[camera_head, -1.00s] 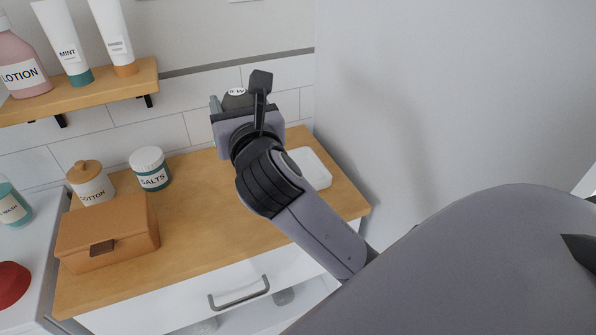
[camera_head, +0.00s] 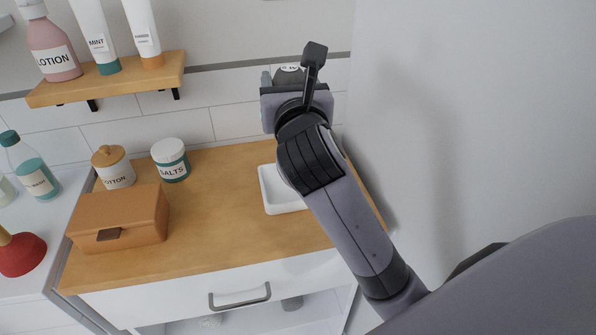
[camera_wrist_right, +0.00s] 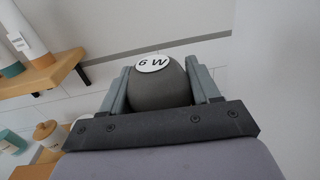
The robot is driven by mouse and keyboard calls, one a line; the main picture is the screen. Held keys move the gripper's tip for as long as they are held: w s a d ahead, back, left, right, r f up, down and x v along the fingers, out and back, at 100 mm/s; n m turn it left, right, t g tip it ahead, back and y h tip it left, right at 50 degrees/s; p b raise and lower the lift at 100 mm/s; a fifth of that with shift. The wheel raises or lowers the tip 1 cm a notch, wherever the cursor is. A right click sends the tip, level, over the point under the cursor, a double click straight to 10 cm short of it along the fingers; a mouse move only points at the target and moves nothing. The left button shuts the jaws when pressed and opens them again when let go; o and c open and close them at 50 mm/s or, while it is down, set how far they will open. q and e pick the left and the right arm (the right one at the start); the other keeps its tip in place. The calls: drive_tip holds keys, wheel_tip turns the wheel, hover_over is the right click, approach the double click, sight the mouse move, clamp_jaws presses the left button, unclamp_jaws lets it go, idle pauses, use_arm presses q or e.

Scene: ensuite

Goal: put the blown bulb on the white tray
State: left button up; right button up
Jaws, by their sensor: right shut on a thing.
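The bulb (camera_wrist_right: 159,88) is a dark grey rounded body with a white "6 W" label. My right gripper (camera_wrist_right: 160,85) is shut on it, one finger on each side. In the head view the bulb (camera_head: 290,74) shows only in part, at the far end of the right gripper (camera_head: 287,78). The white tray (camera_head: 277,203) lies on the wooden counter at the right, partly hidden behind my right arm. The held bulb is in the air, in front of the tiled wall. My left gripper is not in view.
The wooden counter (camera_head: 222,220) also holds a brown box (camera_head: 120,215), a cotton jar (camera_head: 114,170) and a salts jar (camera_head: 170,160). A shelf (camera_head: 110,83) with a lotion bottle (camera_head: 52,50) and two tubes is above left. A grey wall closes off the right side.

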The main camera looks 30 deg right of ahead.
drive_tip(key=shift+f+b, duration=1.75)
drive_tip(key=shift+f, duration=6.95)
drive_tip(key=shift+f, duration=0.15)
drive_tip(key=o, duration=1.1)
drive_tip(key=shift+c, duration=0.2)
